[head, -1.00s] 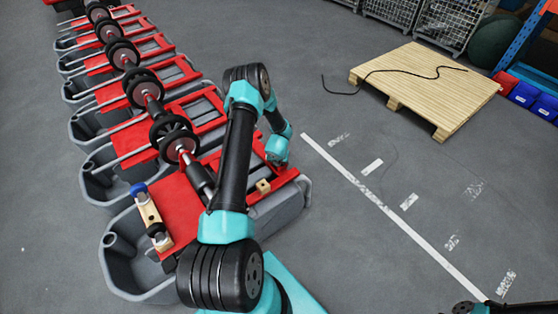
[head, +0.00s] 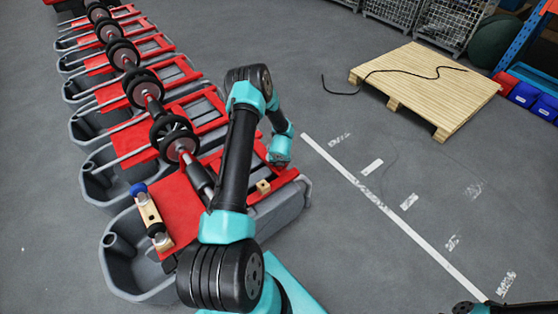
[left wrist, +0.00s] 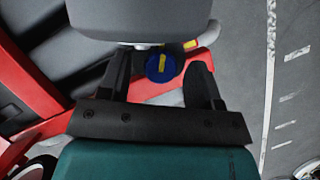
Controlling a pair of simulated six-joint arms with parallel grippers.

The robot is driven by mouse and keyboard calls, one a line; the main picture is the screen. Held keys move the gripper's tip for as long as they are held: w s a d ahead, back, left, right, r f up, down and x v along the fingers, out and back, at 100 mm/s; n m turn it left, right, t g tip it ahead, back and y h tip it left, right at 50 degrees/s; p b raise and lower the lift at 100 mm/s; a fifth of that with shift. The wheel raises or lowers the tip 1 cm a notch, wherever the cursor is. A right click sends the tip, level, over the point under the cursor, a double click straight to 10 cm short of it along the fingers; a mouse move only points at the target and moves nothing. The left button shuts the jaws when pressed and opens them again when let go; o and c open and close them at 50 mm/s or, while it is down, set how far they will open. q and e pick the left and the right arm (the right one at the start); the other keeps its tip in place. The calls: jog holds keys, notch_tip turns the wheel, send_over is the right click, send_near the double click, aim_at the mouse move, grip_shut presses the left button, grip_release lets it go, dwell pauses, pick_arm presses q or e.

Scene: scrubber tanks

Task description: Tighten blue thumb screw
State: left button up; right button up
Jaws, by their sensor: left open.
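A round blue thumb screw (left wrist: 161,67) with a yellow mark across its face shows in the left wrist view, beside a red frame part. My left gripper (left wrist: 162,75) is open, with one dark finger on each side of the screw. I see gaps between the fingers and the screw; no contact is clear. A grey body at the top of that view covers part of the left finger. In the head view my arm reaches over the nearest grey tank (head: 130,272), and the jaws and this screw are hidden. My right gripper is not in view.
Red covers (head: 183,208) and black brush rollers (head: 172,135) top the row of tanks. A blue knob (head: 137,188) sits at the nearest tank's left. A wooden pallet (head: 425,85) with a black cable lies at right. The floor between is clear.

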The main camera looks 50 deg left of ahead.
pick_arm(q)
jog(key=n+g, duration=0.1)
jog(key=n, duration=0.2)
jog(key=shift+w+d+y, duration=0.1)
jog(key=shift+w+y, duration=0.05)
jog(key=shift+y, duration=0.15)
jog(key=s+d+r+m, duration=0.1)
jog(key=s+d+r, duration=0.1)
jog(key=r, duration=0.6)
jog(key=s+d+r+m, duration=0.1)
jog(key=s+d+r, duration=0.1)
jog(key=r, duration=0.6)
jog(key=shift+d+t, duration=0.4)
jog(key=shift+d, duration=0.3)
jog(key=shift+r, duration=0.1)
